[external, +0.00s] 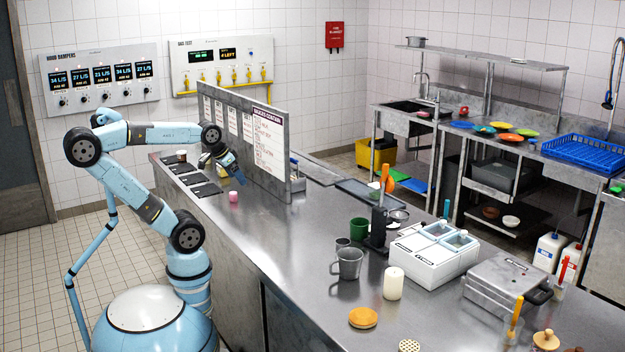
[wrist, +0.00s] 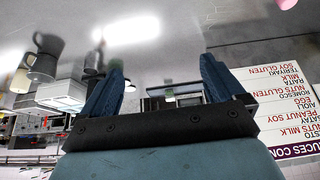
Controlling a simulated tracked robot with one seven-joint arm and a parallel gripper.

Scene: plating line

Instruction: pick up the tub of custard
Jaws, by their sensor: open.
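My gripper (external: 239,179) is open and empty above the steel counter, in front of the upright sauce board. Its two blue fingers also show apart in the wrist view (wrist: 160,85), with nothing between them. A small pink tub (external: 233,197) stands on the counter just below the gripper in the external view. A pink piece (wrist: 283,3) is cut off at the top right edge of the wrist view. A dark brown jar with a pale lid (external: 182,156) stands at the counter's far left end. I cannot tell which tub holds custard; no label is readable.
The upright board (external: 268,140) stands close behind the gripper. Black mats (external: 189,178) lie at the far left. A grey jug (external: 348,263), a white candle-like cylinder (external: 393,284) and a white compartment box (external: 425,272) stand to the right. The counter between is bare.

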